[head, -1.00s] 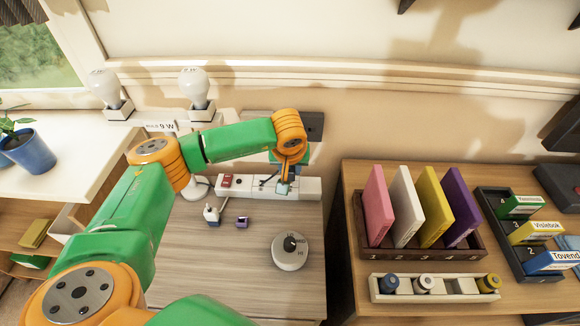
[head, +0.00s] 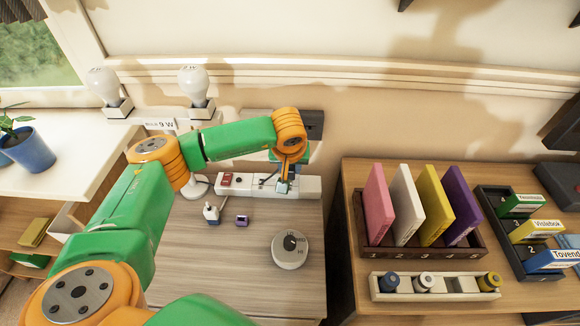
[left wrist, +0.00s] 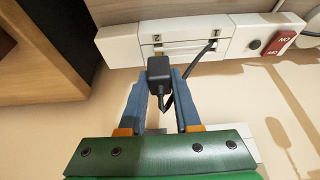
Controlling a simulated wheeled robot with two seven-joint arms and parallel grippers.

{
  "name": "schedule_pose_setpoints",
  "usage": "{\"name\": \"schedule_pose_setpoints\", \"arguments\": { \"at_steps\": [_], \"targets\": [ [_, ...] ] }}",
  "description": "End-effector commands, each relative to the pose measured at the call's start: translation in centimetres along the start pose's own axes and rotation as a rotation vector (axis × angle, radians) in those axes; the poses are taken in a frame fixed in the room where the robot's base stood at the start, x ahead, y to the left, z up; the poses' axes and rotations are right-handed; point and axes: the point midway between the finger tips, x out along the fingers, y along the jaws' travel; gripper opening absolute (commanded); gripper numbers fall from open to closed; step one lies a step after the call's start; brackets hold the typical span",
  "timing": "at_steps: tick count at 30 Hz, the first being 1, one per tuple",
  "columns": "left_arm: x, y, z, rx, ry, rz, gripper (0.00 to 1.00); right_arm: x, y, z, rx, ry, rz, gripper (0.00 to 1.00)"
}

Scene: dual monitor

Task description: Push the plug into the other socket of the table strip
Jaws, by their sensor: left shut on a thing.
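The white table strip (head: 310,187) lies along the back of the desk, with a red switch at its left end. In the left wrist view the strip (left wrist: 125,41) shows sockets marked 2 and 1 and the red switch (left wrist: 285,40). My left gripper (head: 283,187) is over the strip's right part, shut on the black plug (left wrist: 159,70). The plug is in front of the socket marked 2; its pins are hidden, so I cannot tell whether it is seated. A dark cable (left wrist: 198,57) runs from near the socket marked 1 down towards the gripper. My right gripper is not in view.
A white adapter (head: 211,213), a small purple block (head: 242,221) and a round white dial (head: 290,250) stand on the desk in front of the strip. Two bulbs stand behind at the left. A side table with upright coloured boards (head: 404,205) is at the right.

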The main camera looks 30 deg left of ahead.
Motion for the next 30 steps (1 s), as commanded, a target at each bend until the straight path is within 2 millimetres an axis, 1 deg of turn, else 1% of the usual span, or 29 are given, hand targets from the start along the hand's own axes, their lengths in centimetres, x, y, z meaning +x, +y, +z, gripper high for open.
{"name": "schedule_pose_setpoints", "arguments": {
  "at_steps": [22,30],
  "targets": [
    [0.00,-0.01,0.01,0.000,0.000,0.000,0.00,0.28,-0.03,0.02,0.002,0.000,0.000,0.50],
    [0.53,-0.01,0.23,0.000,0.000,0.000,0.00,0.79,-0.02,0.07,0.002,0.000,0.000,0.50]
  ]
}}
